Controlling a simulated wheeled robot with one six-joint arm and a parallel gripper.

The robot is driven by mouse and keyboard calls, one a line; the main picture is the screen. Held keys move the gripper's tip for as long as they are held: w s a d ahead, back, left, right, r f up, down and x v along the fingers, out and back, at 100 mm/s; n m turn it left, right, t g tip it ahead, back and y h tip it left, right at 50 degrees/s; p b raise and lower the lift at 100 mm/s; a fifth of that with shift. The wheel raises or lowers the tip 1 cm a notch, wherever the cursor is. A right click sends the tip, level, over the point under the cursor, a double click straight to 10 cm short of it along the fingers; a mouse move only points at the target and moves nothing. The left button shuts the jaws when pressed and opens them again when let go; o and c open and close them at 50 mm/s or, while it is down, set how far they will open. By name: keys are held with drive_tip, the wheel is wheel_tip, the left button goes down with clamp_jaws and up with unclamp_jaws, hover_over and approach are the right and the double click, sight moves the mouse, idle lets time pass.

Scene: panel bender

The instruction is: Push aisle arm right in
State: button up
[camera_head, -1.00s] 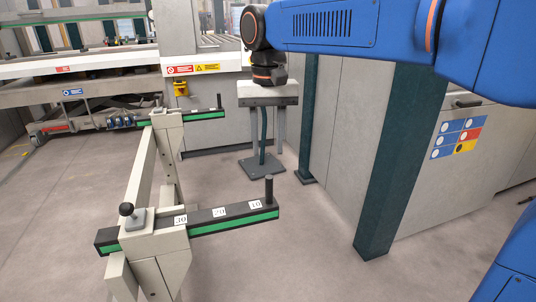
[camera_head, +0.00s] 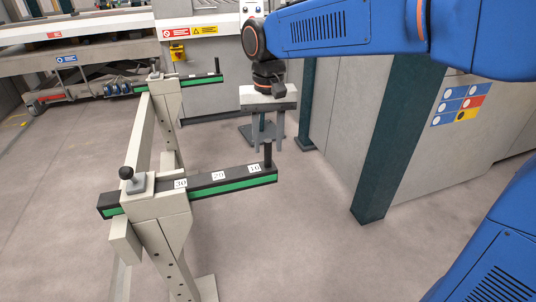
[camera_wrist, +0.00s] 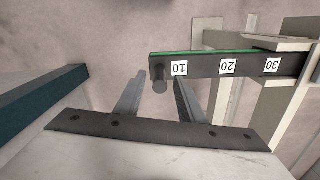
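The near aisle arm (camera_head: 225,183) is a dark bar with a green strip and labels 10, 20 and 30. It sticks out to the right from a beige stand (camera_head: 158,207), with all three labels showing. An upright dark peg (camera_head: 268,155) stands at its outer end. My gripper (camera_head: 268,147) is open and points down at that peg. In the wrist view the peg (camera_wrist: 159,80) appears between the fingertips of my gripper (camera_wrist: 160,77), with gaps on both sides. I cannot tell whether a finger touches it. A second, similar arm (camera_head: 195,82) sits farther back.
A black clamp knob (camera_head: 127,173) sits on the stand's near end. A dark green post (camera_head: 385,150) and a grey machine panel (camera_head: 345,120) stand to the right. A machine table (camera_head: 80,60) is at the back left. The floor in front of the arm is clear.

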sight(268, 166)
drive_tip(key=shift+f, duration=2.3)
clamp_jaws()
